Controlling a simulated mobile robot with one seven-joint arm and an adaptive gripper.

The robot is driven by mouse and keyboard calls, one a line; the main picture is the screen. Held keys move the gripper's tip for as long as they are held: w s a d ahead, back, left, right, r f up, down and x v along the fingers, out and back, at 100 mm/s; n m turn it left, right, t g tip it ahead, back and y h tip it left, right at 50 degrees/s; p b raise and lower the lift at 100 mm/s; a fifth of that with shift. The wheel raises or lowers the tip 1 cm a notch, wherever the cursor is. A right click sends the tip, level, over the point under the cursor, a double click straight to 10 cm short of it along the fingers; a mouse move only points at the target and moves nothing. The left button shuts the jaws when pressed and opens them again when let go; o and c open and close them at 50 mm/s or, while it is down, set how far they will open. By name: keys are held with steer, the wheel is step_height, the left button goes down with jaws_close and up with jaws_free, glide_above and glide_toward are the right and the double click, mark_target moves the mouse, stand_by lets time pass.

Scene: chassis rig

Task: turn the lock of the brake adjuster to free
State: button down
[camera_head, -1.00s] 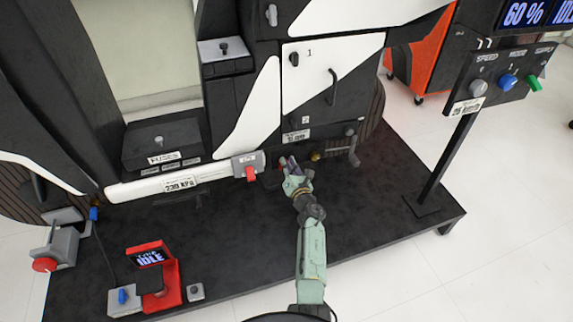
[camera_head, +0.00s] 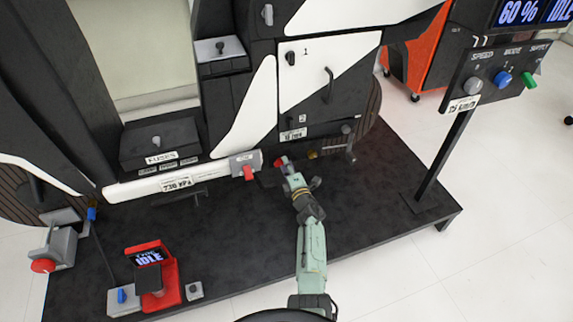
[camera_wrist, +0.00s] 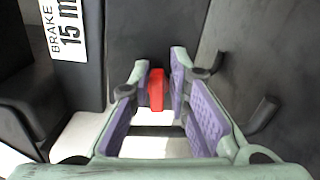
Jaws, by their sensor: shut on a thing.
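The brake adjuster's lock is a small red handle (camera_wrist: 156,90), seen between my fingertips in the wrist view. In the head view it is the small red part (camera_head: 281,161) low on the rig, just beyond my fingertips. My gripper (camera_head: 286,167) reaches to it from the front. In the wrist view my gripper (camera_wrist: 160,78) is shut on the red handle with its purple-padded fingers. A white label reading BRAKE and 15 (camera_wrist: 68,30) shows at upper left. The fingers partly hide the handle's base, and I cannot read any lock marking.
A dark bracket (camera_head: 338,150) stands to the right. A control panel (camera_head: 497,80) on a post is farther right. The black platform (camera_head: 235,235) is bare around my arm.

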steer(key=shift+w+a+r+m, duration=0.1)
steer(key=shift+a+r+m, duration=0.15)
steer(key=shift+a+m, duration=0.25)
steer(key=shift+d+m, duration=0.15)
steer(key=shift+m, duration=0.15)
steer(key=c, duration=1.7)
jaws_free()
steer(key=shift+o, duration=0.3)
steer(key=shift+d+f, duration=0.1)
steer(key=shift+d, duration=0.05)
steer(key=shift+d, duration=0.1)
